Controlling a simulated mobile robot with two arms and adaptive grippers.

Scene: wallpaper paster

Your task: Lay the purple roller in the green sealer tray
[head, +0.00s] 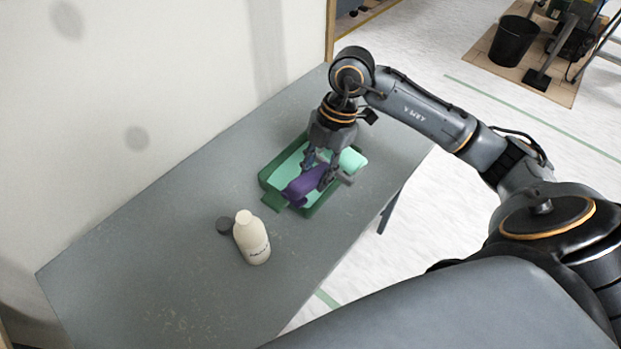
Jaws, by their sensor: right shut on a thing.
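The green sealer tray (271,179) sits on the grey table, with a paler mint-green inside. The purple roller (300,190) is at the tray's near part, inside or just above it; I cannot tell whether it touches the tray floor. My right gripper (318,177) points down over the tray and is shut on the purple roller. Its fingers hide part of the roller and the tray's middle. A mint-green roller-like piece (352,160) shows at the tray's right end. My left gripper is not in view.
The table's left part is clear. A wall runs along the back. A black bucket (513,42) stands on the floor far right.

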